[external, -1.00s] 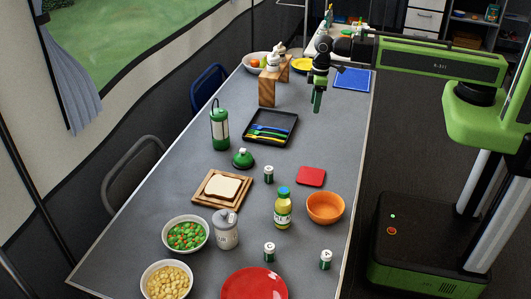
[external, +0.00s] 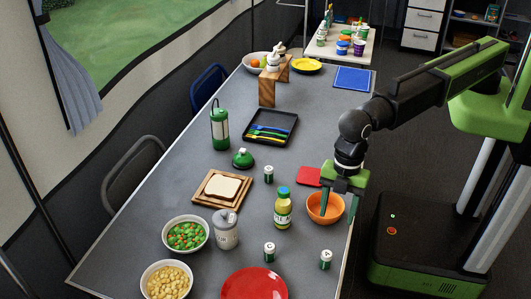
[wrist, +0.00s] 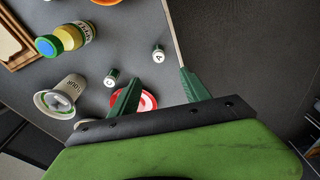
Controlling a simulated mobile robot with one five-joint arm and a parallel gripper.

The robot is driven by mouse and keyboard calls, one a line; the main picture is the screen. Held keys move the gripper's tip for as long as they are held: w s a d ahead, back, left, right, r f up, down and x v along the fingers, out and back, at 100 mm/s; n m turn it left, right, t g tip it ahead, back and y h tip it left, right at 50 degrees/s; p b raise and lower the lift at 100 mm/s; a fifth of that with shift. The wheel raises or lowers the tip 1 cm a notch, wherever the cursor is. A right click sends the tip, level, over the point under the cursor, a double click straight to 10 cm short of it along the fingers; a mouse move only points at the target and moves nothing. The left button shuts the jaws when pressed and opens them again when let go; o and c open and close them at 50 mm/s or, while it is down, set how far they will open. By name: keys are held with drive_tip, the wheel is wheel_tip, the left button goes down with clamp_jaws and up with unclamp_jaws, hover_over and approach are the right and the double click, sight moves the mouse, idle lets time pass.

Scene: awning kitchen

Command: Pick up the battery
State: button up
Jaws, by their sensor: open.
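Three small green-and-white batteries stand upright on the grey table (external: 180,270). One battery (external: 269,174) is mid-table, one battery (external: 269,251) is behind the red plate, and one battery (external: 326,259) is near the right edge. Two batteries show in the wrist view, one marked A (wrist: 158,54) and one marked C (wrist: 110,79). My gripper (external: 338,206) is open and empty, pointing down above the orange bowl, close to the table's right edge. In the wrist view the open fingers (wrist: 162,82) show below the A battery, and neither visible battery is between them.
A red pad (external: 308,176) lies behind the bowl. Bare table lies between the two front batteries.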

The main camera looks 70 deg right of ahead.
sight(327, 253)
drive_tip(key=f+b, duration=0.4)
drive_tip(key=a+f+b, duration=0.1)
drive_tip(key=f+b, duration=0.7)
drive_tip(key=shift+w+a+f, duration=0.15)
drive_tip(key=shift+a, duration=0.2)
drive_tip(key=f+b, duration=0.5)
drive_tip(key=shift+w+a+f, duration=0.1)
drive_tip(key=shift+a+f, duration=0.05)
drive_tip(key=shift+a, duration=0.05)
drive_tip(key=shift+r, duration=0.2)
drive_tip(key=shift+c, duration=0.5)
clamp_jaws()
